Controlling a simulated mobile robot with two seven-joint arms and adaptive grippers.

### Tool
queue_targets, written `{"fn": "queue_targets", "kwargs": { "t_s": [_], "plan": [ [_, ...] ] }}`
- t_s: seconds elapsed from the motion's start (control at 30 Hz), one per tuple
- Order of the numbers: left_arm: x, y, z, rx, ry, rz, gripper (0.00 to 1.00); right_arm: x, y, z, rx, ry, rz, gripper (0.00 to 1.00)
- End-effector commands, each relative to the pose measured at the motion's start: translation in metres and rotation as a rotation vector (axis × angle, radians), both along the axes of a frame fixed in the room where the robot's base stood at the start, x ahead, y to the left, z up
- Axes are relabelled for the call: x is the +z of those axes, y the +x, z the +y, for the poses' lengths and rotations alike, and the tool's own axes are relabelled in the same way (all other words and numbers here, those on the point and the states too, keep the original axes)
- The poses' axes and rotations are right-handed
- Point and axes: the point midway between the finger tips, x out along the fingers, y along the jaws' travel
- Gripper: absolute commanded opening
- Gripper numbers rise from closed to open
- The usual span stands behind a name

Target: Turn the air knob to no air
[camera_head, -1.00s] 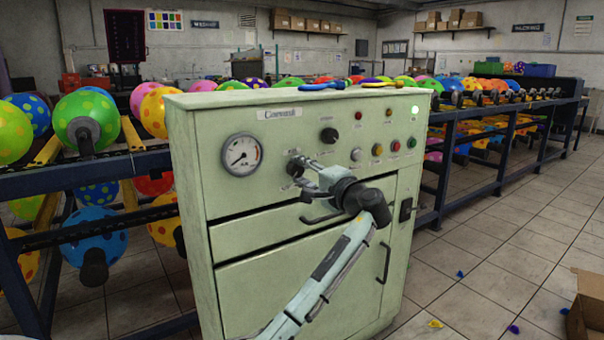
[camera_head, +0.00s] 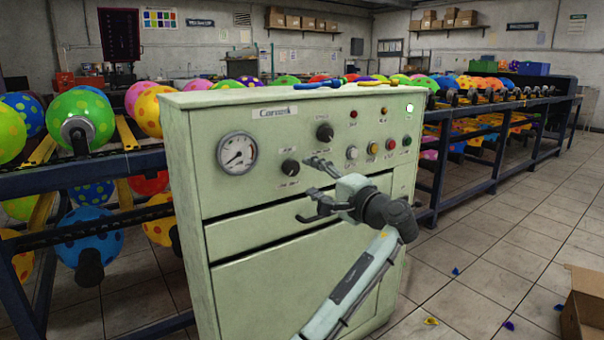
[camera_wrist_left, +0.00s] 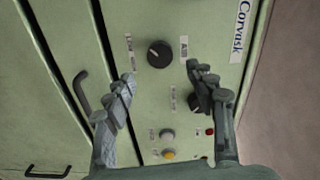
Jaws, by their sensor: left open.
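The black air knob (camera_head: 290,167) is on the front of the pale green machine (camera_head: 300,250), below and right of the gauge. In the left wrist view, the air knob (camera_wrist_left: 159,54) has an "Air" label beside it and lies beyond the gap between my fingertips. My left gripper (camera_head: 313,186) is open and empty, just right of and below the knob in the head view, apart from it. The left gripper's two fingers also show in the wrist view (camera_wrist_left: 160,74). The knob's pointer is too small to read surely. My right gripper is not in view.
A second black knob (camera_head: 325,132) sits up and right of the air knob; the right finger overlaps it in the wrist view. Push buttons (camera_head: 372,148) and small lamps are to the right. A rack of balloons (camera_head: 85,165) stands at left, a cardboard box (camera_head: 585,305) at lower right.

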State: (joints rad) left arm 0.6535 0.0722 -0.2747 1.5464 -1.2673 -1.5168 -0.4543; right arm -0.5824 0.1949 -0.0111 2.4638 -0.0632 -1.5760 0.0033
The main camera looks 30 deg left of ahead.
Motion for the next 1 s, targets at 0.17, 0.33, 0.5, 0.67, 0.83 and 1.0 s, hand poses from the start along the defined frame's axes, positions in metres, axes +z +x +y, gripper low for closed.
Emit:
{"fn": "queue_targets", "kwargs": {
  "t_s": [0.17, 0.33, 0.5, 0.67, 0.83, 1.0],
  "plan": [
    [0.000, -0.013, -0.031, -0.002, -0.001, -0.001, 0.56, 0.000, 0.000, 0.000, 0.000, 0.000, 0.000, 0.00],
    [0.000, -0.019, -0.045, 0.001, -0.001, 0.000, 0.56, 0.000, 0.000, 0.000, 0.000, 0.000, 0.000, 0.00],
    [0.000, -0.021, -0.049, 0.001, 0.000, 0.000, 0.56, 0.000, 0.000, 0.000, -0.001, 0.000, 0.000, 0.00],
    [0.000, -0.020, -0.049, 0.000, 0.000, 0.000, 0.56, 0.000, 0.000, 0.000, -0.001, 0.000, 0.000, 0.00],
    [0.000, -0.020, -0.048, 0.001, 0.000, 0.000, 0.56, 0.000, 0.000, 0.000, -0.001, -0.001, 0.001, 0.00],
    [-0.015, -0.021, -0.046, -0.014, -0.023, 0.016, 0.56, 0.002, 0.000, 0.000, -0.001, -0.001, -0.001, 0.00]
  ]
}}
